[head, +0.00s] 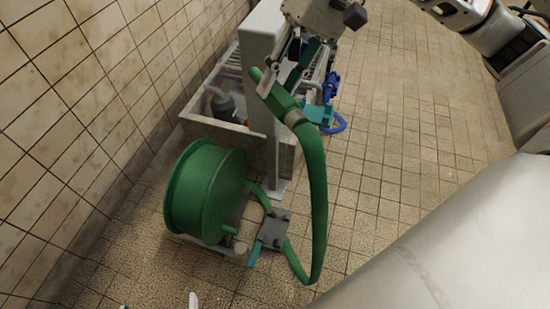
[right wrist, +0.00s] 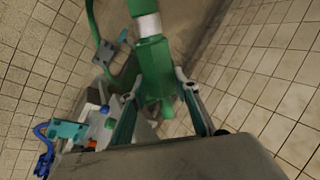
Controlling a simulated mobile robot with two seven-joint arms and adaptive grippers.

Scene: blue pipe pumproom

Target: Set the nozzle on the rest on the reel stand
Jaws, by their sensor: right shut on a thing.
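The green nozzle (head: 277,99) is in my right gripper (head: 279,84), beside the pale column in the head view. In the right wrist view the nozzle (right wrist: 155,70) sits between the two fingers of the right gripper (right wrist: 160,105), its hose end toward the top. The green hose (head: 318,190) hangs from it in a long loop to the floor. The green reel (head: 205,192) stands low at the left on its stand (head: 228,245). I cannot make out the rest clearly. Two small tips of my left gripper (head: 158,304) show apart at the bottom edge, with nothing visible between them.
A pale upright column (head: 262,100) stands behind the reel. A grey trough (head: 215,130) with pipes is behind it, with blue fittings (head: 326,115) at its right. A grey plate (head: 273,230) lies by the hose. The tiled wall bounds the left; tiled floor is clear at upper right.

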